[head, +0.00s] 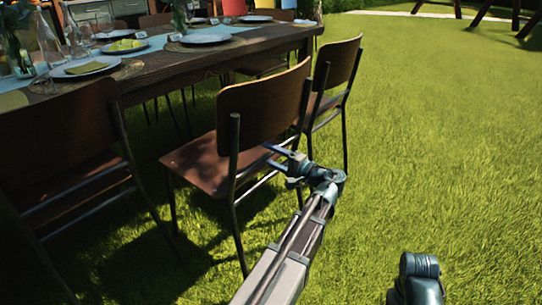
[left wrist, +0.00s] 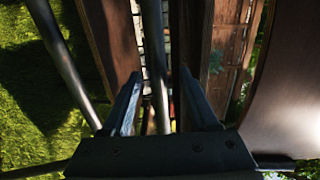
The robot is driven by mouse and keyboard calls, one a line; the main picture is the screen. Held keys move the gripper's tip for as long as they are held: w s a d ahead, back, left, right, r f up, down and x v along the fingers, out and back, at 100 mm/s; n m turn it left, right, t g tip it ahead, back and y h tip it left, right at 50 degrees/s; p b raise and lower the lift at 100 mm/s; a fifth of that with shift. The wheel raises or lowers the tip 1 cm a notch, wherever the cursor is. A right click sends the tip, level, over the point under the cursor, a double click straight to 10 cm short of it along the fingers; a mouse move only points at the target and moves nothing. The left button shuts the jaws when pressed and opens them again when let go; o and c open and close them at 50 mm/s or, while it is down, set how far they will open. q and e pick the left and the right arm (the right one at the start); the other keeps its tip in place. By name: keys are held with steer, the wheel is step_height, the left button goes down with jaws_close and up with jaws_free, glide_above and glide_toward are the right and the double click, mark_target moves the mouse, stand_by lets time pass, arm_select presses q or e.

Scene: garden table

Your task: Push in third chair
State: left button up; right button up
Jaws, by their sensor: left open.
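Three brown wooden chairs with dark metal frames stand along the near side of the table (head: 160,75): a left chair (head: 55,135), a middle chair (head: 262,105) and a far chair (head: 338,62). The middle chair's seat stands out from the table edge on the grass. My left gripper (head: 270,156) is at the back of the middle chair, just below its backrest. In the left wrist view its open fingers (left wrist: 160,98) have a metal chair tube (left wrist: 156,55) running between them; I cannot tell whether they touch it. My right gripper is out of view.
The table holds plates (head: 205,38), glasses, bottles and a blue runner. More chairs stand on its far side. Open grass (head: 440,140) lies to the right. The left chair's legs stand close to the middle chair.

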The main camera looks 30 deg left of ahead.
arm_select(q)
steer(key=shift+a, duration=0.45)
jaws_close()
stand_by(1.2)
